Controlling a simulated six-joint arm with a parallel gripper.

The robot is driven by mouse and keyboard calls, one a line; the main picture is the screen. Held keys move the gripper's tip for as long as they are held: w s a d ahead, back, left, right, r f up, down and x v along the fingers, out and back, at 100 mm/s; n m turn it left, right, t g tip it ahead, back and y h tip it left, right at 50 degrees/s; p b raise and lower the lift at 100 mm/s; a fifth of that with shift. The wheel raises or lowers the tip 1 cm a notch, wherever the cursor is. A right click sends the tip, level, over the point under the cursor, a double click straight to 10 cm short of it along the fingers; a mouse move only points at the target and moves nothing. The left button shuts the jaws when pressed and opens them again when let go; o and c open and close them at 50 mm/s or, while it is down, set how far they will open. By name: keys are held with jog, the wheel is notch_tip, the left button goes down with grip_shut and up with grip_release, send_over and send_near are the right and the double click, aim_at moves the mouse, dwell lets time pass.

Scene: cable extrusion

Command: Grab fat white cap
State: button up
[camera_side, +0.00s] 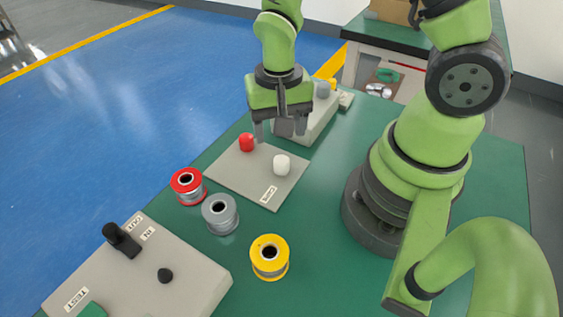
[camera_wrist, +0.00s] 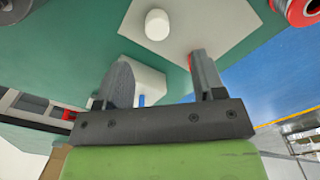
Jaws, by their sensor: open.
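The fat white cap (camera_side: 282,164) stands upright on a light grey plate (camera_side: 236,174) marked with a small label. It also shows in the wrist view (camera_wrist: 157,24), beyond my fingertips. My gripper (camera_side: 281,128) is open and empty, above the far edge of the plate, up and behind the white cap in the side view. In the wrist view my gripper (camera_wrist: 158,75) has its two fingers spread apart, with nothing between them touching. A red cap (camera_side: 246,142) stands on the same plate, close to my left finger in the side view.
Red (camera_side: 187,185), grey (camera_side: 220,213) and yellow (camera_side: 269,257) spools stand in front of the plate. A control box (camera_side: 150,275) with a black lever is at the near left. A grey block (camera_side: 322,116) stands behind my gripper. The green table right of the plate is clear.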

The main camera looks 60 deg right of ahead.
aim_at(281, 159)
jog(key=shift+s+f, duration=0.15)
jog(key=shift+f, duration=1.95)
jog(key=shift+s+f, duration=0.1)
jog(key=shift+f, duration=1.95)
jog(key=c, duration=1)
